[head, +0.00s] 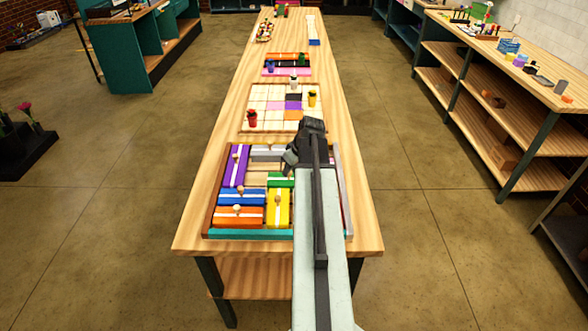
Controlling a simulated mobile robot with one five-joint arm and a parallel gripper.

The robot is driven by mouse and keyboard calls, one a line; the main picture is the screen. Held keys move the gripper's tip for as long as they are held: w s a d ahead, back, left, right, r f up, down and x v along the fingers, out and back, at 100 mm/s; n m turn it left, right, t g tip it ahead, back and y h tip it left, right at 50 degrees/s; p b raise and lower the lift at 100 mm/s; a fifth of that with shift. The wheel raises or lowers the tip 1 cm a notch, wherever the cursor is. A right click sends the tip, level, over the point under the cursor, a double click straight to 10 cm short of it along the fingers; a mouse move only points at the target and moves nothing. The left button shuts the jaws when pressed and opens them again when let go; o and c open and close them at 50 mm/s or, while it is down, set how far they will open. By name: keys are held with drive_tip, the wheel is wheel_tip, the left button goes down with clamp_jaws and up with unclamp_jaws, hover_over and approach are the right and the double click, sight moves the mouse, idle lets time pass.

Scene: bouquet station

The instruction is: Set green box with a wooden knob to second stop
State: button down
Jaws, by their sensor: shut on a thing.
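The green box (275,182) with a white stripe lies in the sliding-block tray (250,234) on the long wooden table. It sits above the yellow box and right of the blue one. My arm covers its right part. My gripper (291,160) reaches down over the tray at the green box's far edge. It is shut, apparently on the green box's wooden knob; the contact is mostly hidden behind my gripper and arm. Any stop marks cannot be made out.
Purple (235,167), blue (233,198), orange (227,217) and yellow (277,212) boxes with knobs crowd the tray. A pale grey box (266,153) lies at its far side. Bare tray floor (262,169) shows beyond the green box. A tiled board (258,104) with small figures stands farther back.

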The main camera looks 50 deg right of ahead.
drive_tip(key=c, duration=1.3)
unclamp_jaws()
drive_tip(key=shift+s+d, duration=0.15)
drive_tip(key=shift+c, duration=0.2)
drive_tip(key=shift+o, duration=0.4)
drive_tip(key=shift+s+d, duration=0.1)
drive_tip(key=shift+s, duration=0.05)
drive_tip(key=shift+r, duration=0.25)
drive_tip(key=p+v, duration=0.7)
drive_tip(key=shift+r, duration=0.1)
